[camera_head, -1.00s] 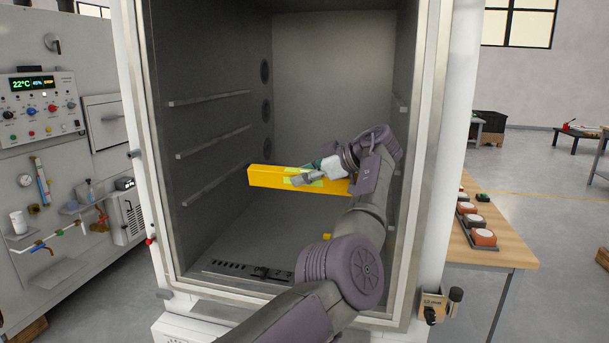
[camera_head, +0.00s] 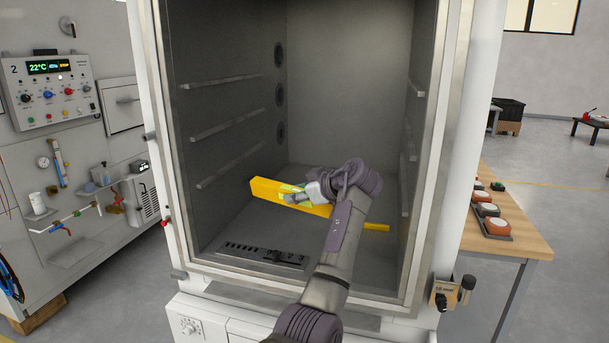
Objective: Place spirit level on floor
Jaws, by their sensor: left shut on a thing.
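The yellow spirit level (camera_head: 263,187) is inside the open test chamber, a little above or at its floor (camera_head: 225,237); I cannot tell whether it touches. It runs from the back left towards the right, its right part hidden behind my arm. My left gripper (camera_head: 298,197) is shut on its middle, where a pale green patch shows. A thin yellow piece (camera_head: 376,227) shows right of my arm; I cannot tell whether it is part of the level. My right gripper is out of view.
Shelf rails (camera_head: 228,125) line the chamber's left wall, and a dark slotted strip (camera_head: 262,254) lies at the front of its floor. The metal door frame (camera_head: 424,200) bounds the right side. A wooden table (camera_head: 530,245) stands outside, at right.

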